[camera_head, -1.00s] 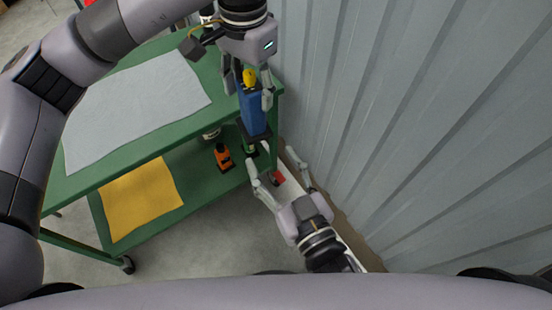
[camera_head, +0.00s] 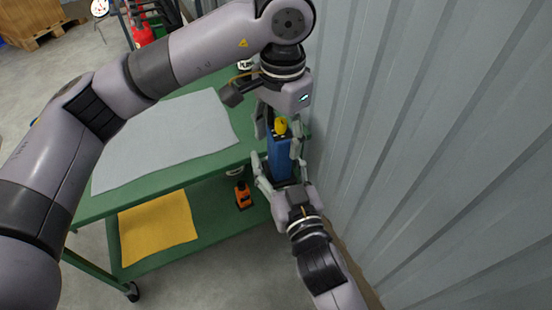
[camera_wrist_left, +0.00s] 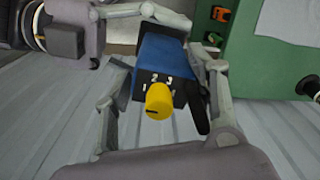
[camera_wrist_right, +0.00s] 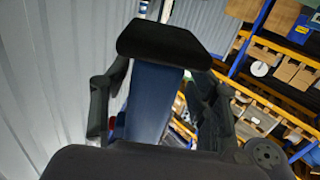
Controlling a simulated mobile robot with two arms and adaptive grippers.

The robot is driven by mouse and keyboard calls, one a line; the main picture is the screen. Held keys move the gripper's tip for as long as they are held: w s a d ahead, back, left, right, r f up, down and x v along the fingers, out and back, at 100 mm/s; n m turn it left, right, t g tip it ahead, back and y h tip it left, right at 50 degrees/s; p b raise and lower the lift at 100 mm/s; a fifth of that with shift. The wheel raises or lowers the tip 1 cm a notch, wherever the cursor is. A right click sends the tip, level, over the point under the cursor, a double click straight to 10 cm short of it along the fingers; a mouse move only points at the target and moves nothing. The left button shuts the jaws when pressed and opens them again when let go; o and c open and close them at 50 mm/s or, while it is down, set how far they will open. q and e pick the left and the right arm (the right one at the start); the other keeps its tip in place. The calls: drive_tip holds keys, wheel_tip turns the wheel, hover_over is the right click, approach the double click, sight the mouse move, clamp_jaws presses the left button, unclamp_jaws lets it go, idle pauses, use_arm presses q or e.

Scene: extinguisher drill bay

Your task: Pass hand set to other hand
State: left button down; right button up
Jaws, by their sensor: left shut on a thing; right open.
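The hand set (camera_head: 281,160) is a blue handheld radio with a yellow knob on its top end and numbers beside the knob. My left gripper (camera_head: 279,140) is shut on its upper part, and the left wrist view shows the hand set (camera_wrist_left: 160,58) between its fingers. My right gripper (camera_head: 281,183) is open around the lower end, fingers on either side. In the right wrist view the hand set (camera_wrist_right: 152,100) shows its blue body and wide black end between the open fingers. Whether the right fingers touch it, I cannot tell.
A green cart (camera_head: 205,168) stands to the left, with a grey mat (camera_head: 165,140) on top and a yellow cloth (camera_head: 157,226) and an orange device (camera_head: 243,195) on its lower shelf. A corrugated metal wall (camera_head: 430,150) rises close on the right.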

drive_tip(key=shift+w+a, duration=0.1)
drive_tip(key=shift+w, duration=0.1)
use_arm(q)
drive_tip(key=shift+d+r, duration=0.1)
drive_tip(key=shift+d, duration=0.05)
use_arm(e)
drive_tip(key=shift+s+a+r, duration=0.1)
drive_tip(key=shift+s+a, duration=0.05)
clamp_jaws()
idle(0.4)
use_arm(q)
drive_tip(key=c, duration=0.8)
unclamp_jaws()
drive_tip(key=shift+o, duration=1.1)
